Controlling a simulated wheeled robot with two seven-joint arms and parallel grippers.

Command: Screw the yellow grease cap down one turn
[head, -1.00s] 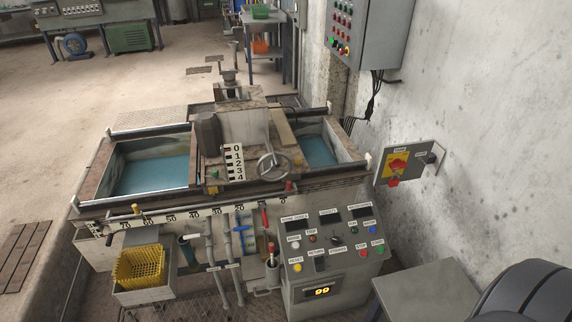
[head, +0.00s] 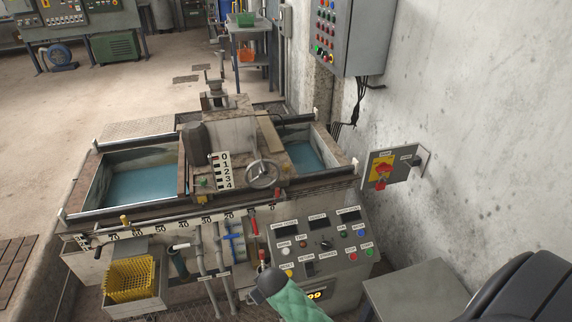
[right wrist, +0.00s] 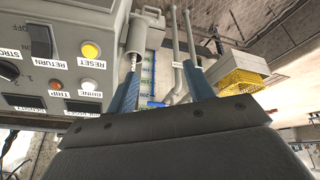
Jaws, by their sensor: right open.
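A small yellow knob (head: 125,220), which looks like the grease cap, stands on the left part of the machine's front rail in the head view. I cannot make out its thread. My right gripper (head: 266,281) is low in front of the control panel, well to the right of the yellow knob and apart from it. In the right wrist view its two blue fingers (right wrist: 160,72) are spread, with nothing held between them. A grey cylinder (right wrist: 138,35) is just beyond the left finger; I cannot tell whether they touch. My left gripper is out of view.
The control panel (head: 333,243) is close beside my right gripper. A yellow basket (head: 130,279) hangs at the machine's lower left. A handwheel (head: 263,174) is above. A grey table (head: 412,292) is at right.

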